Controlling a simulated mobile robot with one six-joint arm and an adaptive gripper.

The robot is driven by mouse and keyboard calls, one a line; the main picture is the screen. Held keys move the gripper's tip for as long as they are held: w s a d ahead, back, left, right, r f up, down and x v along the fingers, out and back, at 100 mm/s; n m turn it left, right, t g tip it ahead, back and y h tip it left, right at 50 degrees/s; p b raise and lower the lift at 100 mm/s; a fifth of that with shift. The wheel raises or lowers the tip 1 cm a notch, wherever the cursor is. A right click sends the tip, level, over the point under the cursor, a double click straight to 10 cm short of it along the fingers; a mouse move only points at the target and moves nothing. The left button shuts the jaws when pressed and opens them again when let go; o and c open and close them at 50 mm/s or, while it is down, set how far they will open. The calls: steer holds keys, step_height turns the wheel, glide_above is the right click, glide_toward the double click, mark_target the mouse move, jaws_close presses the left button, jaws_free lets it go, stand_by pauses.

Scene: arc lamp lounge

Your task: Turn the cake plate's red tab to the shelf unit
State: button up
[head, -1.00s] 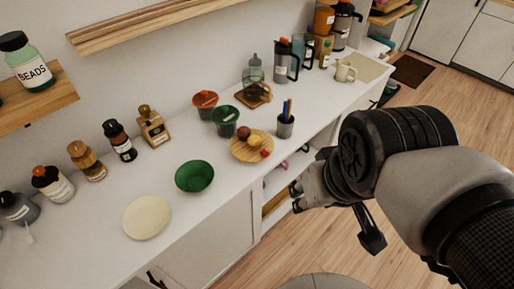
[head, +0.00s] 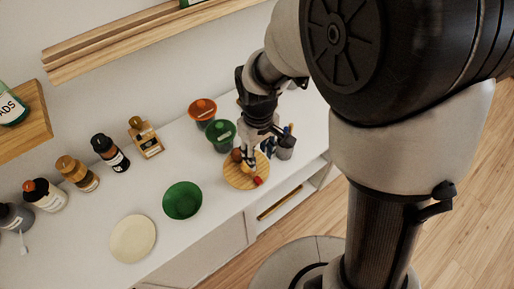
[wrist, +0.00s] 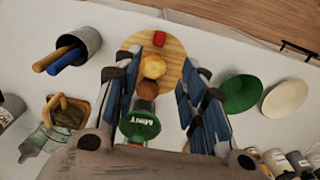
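The cake plate is a round wooden plate (head: 236,179) on the white counter, with a small red tab (head: 258,181) at its front rim. The plate (wrist: 176,48) and red tab (wrist: 159,38) show at the top of the wrist view, the tab on the side towards the floor. A tan bun (wrist: 153,66) and a brown ball (wrist: 147,89) sit on the plate. My gripper (head: 249,164) is over the plate, pointing down. In the wrist view its fingers (wrist: 172,68) are apart, with the bun and ball between them. Contact with the plate cannot be told.
A green pot (head: 219,131) and an orange pot (head: 202,109) stand behind the plate. A pen cup (head: 286,149) is close on the right, a green bowl (head: 182,201) on the left. Wooden wall shelves (head: 150,38) hang above. Which shelf unit is meant is unclear.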

mark_target(258, 180)
step_height(258, 180, down, 15)
steer(key=b, duration=0.4)
steer(key=shift+r, duration=0.15)
steer(key=shift+c, duration=0.3)
jaws_close()
